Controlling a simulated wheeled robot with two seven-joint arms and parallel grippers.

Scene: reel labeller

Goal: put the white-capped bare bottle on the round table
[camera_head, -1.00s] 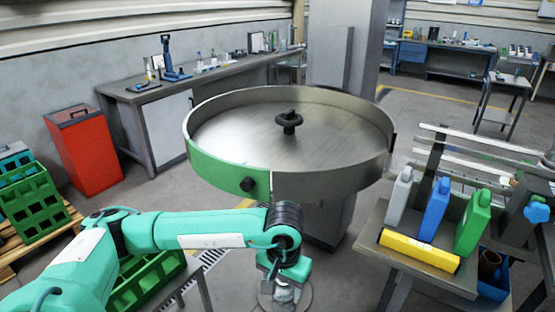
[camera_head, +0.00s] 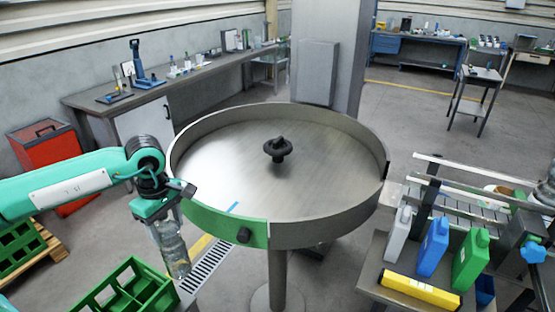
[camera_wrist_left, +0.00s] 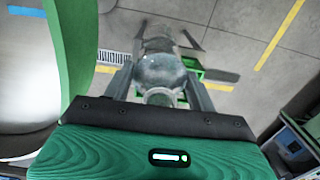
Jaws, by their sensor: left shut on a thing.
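My left gripper (camera_head: 158,212) points down at the left of the round table, outside its rim. It is shut on a clear bare bottle (camera_head: 173,250), which hangs below it, slightly tilted, in the air. In the left wrist view the bottle (camera_wrist_left: 160,68) sits between the two fingers (camera_wrist_left: 160,95), its pale top end towards the gripper; the cap is mostly hidden. The round table (camera_head: 228,165) is a large metal disc with a raised rim, a green front-left section and a black central knob (camera_head: 278,148). No bottle stands on it. My right gripper is out of view.
A green crate (camera_head: 125,290) stands below the held bottle, to its left. A red cabinet (camera_head: 45,145) is at the left. The disc surface has free room.

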